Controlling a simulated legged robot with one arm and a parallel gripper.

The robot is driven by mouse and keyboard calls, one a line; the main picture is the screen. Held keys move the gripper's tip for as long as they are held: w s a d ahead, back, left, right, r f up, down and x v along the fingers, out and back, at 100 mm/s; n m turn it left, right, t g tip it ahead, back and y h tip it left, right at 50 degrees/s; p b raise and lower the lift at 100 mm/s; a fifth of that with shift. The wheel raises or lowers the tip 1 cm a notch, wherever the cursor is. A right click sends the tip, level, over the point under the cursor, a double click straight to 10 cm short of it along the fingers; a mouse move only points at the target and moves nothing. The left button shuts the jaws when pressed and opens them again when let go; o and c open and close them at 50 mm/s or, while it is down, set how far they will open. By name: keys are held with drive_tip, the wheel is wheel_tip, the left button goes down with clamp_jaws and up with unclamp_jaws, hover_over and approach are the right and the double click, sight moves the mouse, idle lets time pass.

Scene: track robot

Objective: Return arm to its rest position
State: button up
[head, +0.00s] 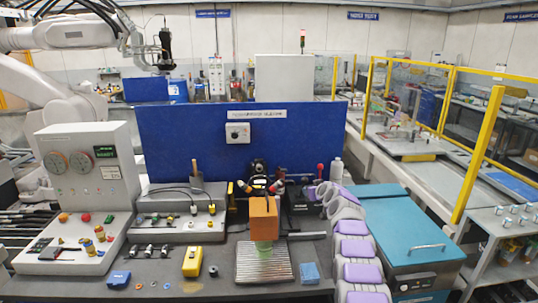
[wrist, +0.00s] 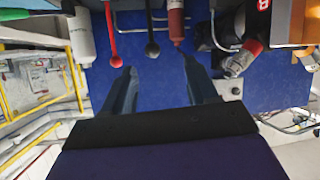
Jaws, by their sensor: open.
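In the wrist view my gripper (wrist: 158,70) has its two dark fingers spread apart. There is no object between them, only the blue panel (wrist: 160,88) behind. The picture is upside down, so bottles and levers hang from its top edge. A red bottle (wrist: 176,22) lies in line with the gap beyond the fingertips, and I cannot tell how far off it is. An orange block (wrist: 287,20) is at the upper right. In the head view I cannot make out the gripper's fingers.
The blue panel (head: 180,140) rises behind the bench. A grey control console (head: 85,165) stands at left, a teal-topped cabinet (head: 400,230) at right. A yellow box (head: 192,262) and a ribbed plate (head: 250,272) lie in front. A white bottle (head: 336,170) stands near the panel.

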drive_tip(key=s+a+r+g, duration=0.2)
drive_tip(key=s+a+r, duration=0.1)
drive_tip(key=s, duration=0.7)
drive_tip(key=s+a+r+m+g, duration=0.1)
drive_tip(key=s+a+r+g, duration=0.25)
drive_tip(key=s, duration=0.75)
drive_tip(key=s+a+r+g, duration=0.2)
drive_tip(key=s+a+r, duration=0.15)
drive_tip(key=s, duration=0.65)
drive_tip(key=s+f+g, duration=0.2)
drive_tip(key=s, duration=1.3)
drive_tip(key=s+a+f+m+g+h, duration=0.1)
drive_tip(key=s+f+g, duration=0.1)
drive_tip(key=s, duration=1.4)
drive_tip(key=s+f+g, duration=0.2)
drive_tip(key=s+g, duration=0.1)
drive_tip(key=s, duration=1.3)
drive_tip(key=shift+s+a+f+m+h, duration=0.15)
drive_tip(key=shift+s+f+m+h, duration=0.15)
drive_tip(key=shift+h, duration=0.1)
